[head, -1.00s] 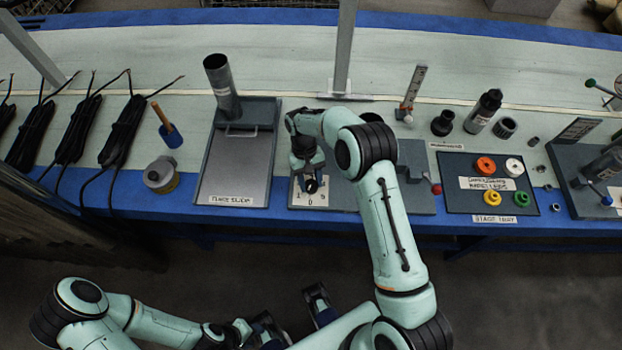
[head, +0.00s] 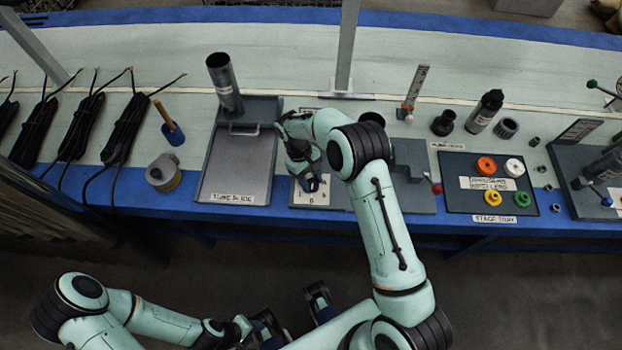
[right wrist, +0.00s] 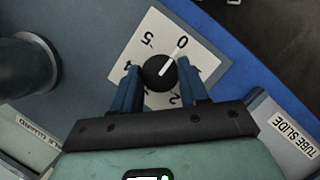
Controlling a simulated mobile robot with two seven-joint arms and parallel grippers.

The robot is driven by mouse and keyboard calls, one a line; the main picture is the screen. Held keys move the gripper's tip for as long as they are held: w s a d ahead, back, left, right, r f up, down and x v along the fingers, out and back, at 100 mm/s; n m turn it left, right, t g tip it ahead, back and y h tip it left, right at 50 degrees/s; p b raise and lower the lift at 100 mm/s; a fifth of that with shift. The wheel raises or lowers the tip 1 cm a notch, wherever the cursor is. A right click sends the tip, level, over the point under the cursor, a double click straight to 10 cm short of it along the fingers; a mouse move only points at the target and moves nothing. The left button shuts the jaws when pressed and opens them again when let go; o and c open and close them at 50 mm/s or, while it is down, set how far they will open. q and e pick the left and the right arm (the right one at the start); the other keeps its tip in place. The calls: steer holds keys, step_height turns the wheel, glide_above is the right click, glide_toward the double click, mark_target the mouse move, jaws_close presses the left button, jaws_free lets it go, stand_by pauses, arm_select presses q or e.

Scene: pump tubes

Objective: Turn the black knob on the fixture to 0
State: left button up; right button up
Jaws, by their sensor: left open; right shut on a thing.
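The black knob (right wrist: 158,73) sits on a square white dial plate (right wrist: 152,28) with printed numbers. In the right wrist view its white pointer line is aimed at or very near the 0. My right gripper (right wrist: 160,76) has its blue fingers on both sides of the knob, shut on it. In the head view this gripper (head: 312,184) is over the dial plate (head: 308,197) on the grey fixture (head: 342,195) and largely hides the knob. My left gripper (head: 293,313) is open and empty, low in front of the table.
The tube slide tray (head: 237,170) is left of the fixture, with a dark tube (head: 224,82) behind it. A lever with a red ball (head: 437,188) and the stage tray (head: 462,202) of coloured rings are to the right. A tape roll (head: 163,173) is farther left.

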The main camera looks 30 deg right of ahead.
steer(key=o, duration=1.1)
steer(key=shift+c, duration=0.2)
steer(key=p+v, duration=0.1)
steer(key=v, duration=1.2)
steer(key=shift+r, duration=0.2)
